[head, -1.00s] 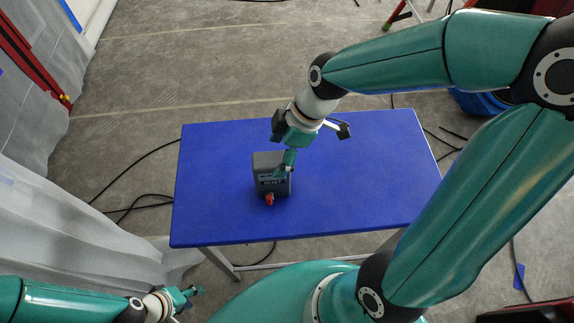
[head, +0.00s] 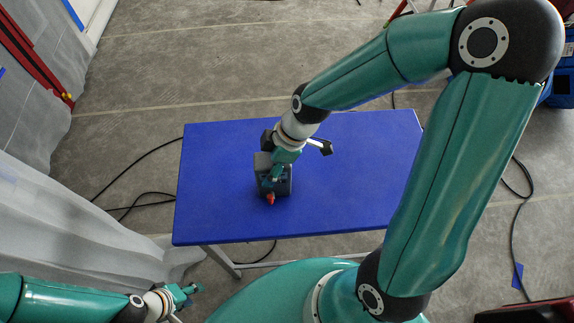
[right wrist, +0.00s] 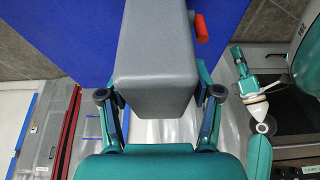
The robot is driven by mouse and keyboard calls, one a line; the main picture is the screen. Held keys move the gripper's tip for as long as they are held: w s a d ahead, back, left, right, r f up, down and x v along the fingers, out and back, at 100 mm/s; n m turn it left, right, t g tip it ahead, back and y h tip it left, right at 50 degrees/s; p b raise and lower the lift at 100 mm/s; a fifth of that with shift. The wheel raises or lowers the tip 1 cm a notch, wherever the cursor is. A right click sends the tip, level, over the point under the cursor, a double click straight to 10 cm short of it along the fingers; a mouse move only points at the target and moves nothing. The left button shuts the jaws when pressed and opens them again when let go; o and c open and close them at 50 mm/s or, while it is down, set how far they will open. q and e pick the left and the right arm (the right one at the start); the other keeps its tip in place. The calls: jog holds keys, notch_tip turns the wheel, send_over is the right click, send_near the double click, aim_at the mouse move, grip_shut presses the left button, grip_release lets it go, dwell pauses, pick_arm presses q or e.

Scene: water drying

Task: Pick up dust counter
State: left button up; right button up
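The dust counter is a grey box (head: 284,187) with a small red-orange part (head: 270,197) at its front. It stands on the blue table (head: 352,190), left of the table's middle. My right gripper (head: 285,160) is above it and partly hides its top. In the right wrist view, the dust counter (right wrist: 157,55) reaches between the spread fingers of my right gripper (right wrist: 160,98), with a gap on the right side. My left gripper (head: 187,296) is empty, low at the left and away from the table; its fingers look apart.
The table top around the dust counter is bare. Black cables (head: 140,205) lie on the floor left of the table. A pale plastic sheet (head: 80,215) hangs at the left, near my left arm.

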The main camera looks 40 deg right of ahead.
jog(key=c, duration=0.9)
jog(key=shift+r, duration=0.1)
jog(key=shift+c, duration=0.2)
